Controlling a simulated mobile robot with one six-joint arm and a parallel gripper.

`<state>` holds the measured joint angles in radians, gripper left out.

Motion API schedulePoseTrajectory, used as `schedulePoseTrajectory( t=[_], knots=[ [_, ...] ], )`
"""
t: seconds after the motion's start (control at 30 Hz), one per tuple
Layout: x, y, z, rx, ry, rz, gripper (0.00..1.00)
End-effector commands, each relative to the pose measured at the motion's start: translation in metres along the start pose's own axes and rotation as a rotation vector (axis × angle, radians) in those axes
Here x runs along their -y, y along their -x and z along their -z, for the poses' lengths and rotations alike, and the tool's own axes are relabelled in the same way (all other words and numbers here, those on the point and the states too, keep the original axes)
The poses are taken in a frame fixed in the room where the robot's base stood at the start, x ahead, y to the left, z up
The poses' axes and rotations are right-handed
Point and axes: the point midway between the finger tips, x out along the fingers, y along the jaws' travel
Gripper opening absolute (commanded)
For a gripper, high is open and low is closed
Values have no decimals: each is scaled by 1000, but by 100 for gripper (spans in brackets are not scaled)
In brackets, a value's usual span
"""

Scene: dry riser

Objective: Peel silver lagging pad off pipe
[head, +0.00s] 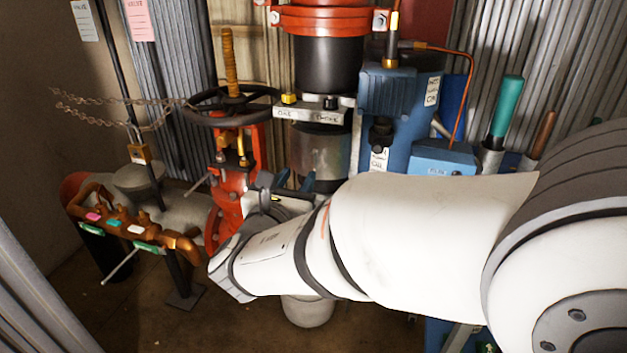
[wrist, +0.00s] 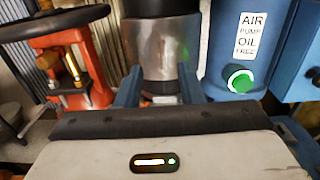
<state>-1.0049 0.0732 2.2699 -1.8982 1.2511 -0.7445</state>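The silver lagging pad (head: 320,157) is a shiny grey sleeve around the dark upright pipe (head: 328,65), below a labelled metal bracket. It also shows in the wrist view (wrist: 162,48), above and between my fingers. My gripper (head: 297,179) is in front of the pad's lower part. In the wrist view my gripper (wrist: 158,72) has its two blue fingers apart, one near each side edge of the pad, with nothing clamped between them. I cannot tell whether the fingertips touch the pad. My arm hides the pipe below the pad in the head view.
A red valve with a black handwheel (head: 232,100) stands close left of the pipe. A blue air pump (head: 390,110) stands close right; its green knob (wrist: 239,78) shows in the wrist view. A copper manifold (head: 130,220) and hanging chain (head: 120,112) are further left.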

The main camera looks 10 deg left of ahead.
Motion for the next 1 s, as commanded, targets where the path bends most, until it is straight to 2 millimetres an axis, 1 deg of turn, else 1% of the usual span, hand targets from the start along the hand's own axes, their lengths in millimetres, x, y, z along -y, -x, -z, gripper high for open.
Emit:
schedulePoseTrajectory(
  t=[0.17,0.3,0.5,0.67,0.9,1.0],
  knots=[
    [4,-25,1,2,3,11,35],
    [7,-49,1,2,2,19,35],
    [9,-74,0,1,2,21,35],
    [10,-82,-1,2,1,21,35],
    [10,-82,-1,1,1,21,35],
    [10,-82,-1,1,1,22,26]
  ],
)
